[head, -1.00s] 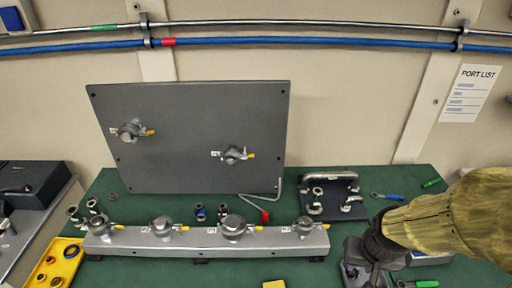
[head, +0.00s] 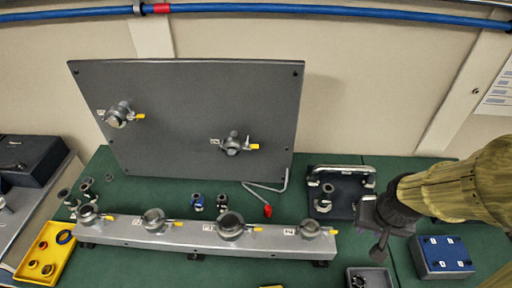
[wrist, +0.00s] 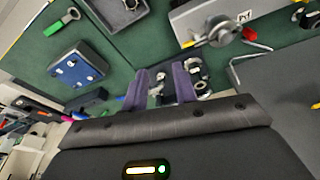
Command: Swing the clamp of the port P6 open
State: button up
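Two clamped ports sit on the grey upright panel (head: 190,150): an upper-left port (head: 118,117) and a lower-right port (head: 232,145). Several more stand along the silver rail (head: 180,233), including its right-end port (head: 309,229). Each has a clamp with a yellow-tipped part. The labels are too small to read in the head view, so I cannot tell which is P6. My gripper (wrist: 163,88) is open and empty, fingers apart, above the bench right of the rail. In the wrist view, one labelled rail port (wrist: 221,32) shows beyond the fingers, away from them.
A dark rack with clamp parts (head: 345,181) stands behind my gripper. A blue box (head: 443,254) and a grey tray (head: 387,270) lie at the right. A yellow tray (head: 37,270) is at the left.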

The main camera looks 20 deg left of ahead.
jog(key=w+a+f+n, duration=0.1)
jog(key=a, duration=0.2)
jog(key=w+a+f+n+t+p, duration=0.1)
jog(key=w+a+f, duration=0.1)
jog(key=a, duration=0.1)
jog(key=w+a+f+n, duration=0.1)
jog(key=a+f, duration=0.1)
jog(key=a, duration=0.1)
jog(key=shift+w+f+y, duration=0.1)
jog(key=shift+w+y, duration=0.15)
jog(key=shift+y, duration=0.05)
jog(key=w+a+f+n+t+h+p, duration=0.1)
jog(key=w+a+f+n+t+p, duration=0.1)
jog(key=a+f+n+t, duration=0.45)
jog(key=s+a+r+n+t+y, duration=0.2)
jog(key=a+r+n+t, duration=0.1)
jog(key=a+r+n, duration=0.2)
jog(key=s+a+r+n+t+y+p, duration=0.1)
jog(key=a+r+n+t, duration=0.3)
jog(key=a, duration=0.5)
jog(key=shift+s+r+n+y+p, duration=0.35)
jog(key=shift+s+n+y, duration=0.55)
jog(key=shift+n, duration=0.25)
jog(key=shift+f+b, duration=0.15)
jog(key=shift+b, duration=0.3)
